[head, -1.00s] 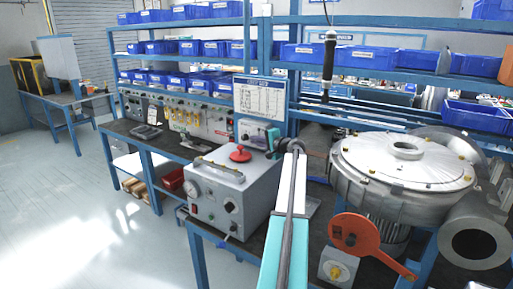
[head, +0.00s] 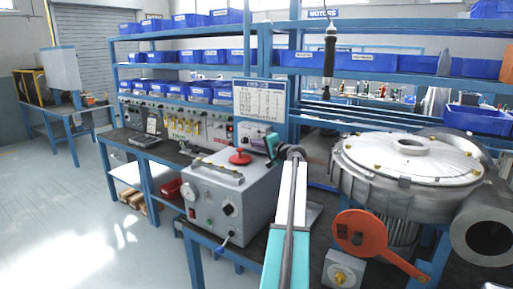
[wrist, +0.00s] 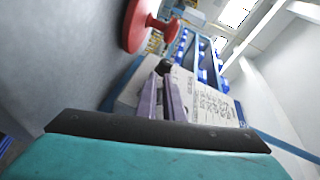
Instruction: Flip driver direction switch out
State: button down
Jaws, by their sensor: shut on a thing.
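A black hand driver (head: 328,62) hangs upright on a cord in front of the shelves in the head view; its direction switch is too small to make out. My gripper (head: 271,145) is well to the left of the driver and lower, above the back right corner of a grey box. In the wrist view my gripper's two purple-grey fingers (wrist: 168,82) are close together. They are shut on a small dark rounded thing (wrist: 164,66) at their tips; I cannot tell what it is.
The grey box (head: 228,205) has a red knob (head: 240,157), which is close by in the wrist view (wrist: 138,22). A printed chart (head: 258,100) stands behind. A large metal blower (head: 408,172) and a red-orange lever part (head: 362,234) are at right.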

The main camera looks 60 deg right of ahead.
jog(key=c, duration=2.2)
grip_release()
jog(key=shift+s, duration=0.1)
jog(key=shift+b+v, duration=0.7)
jog(key=shift+v, duration=2.95)
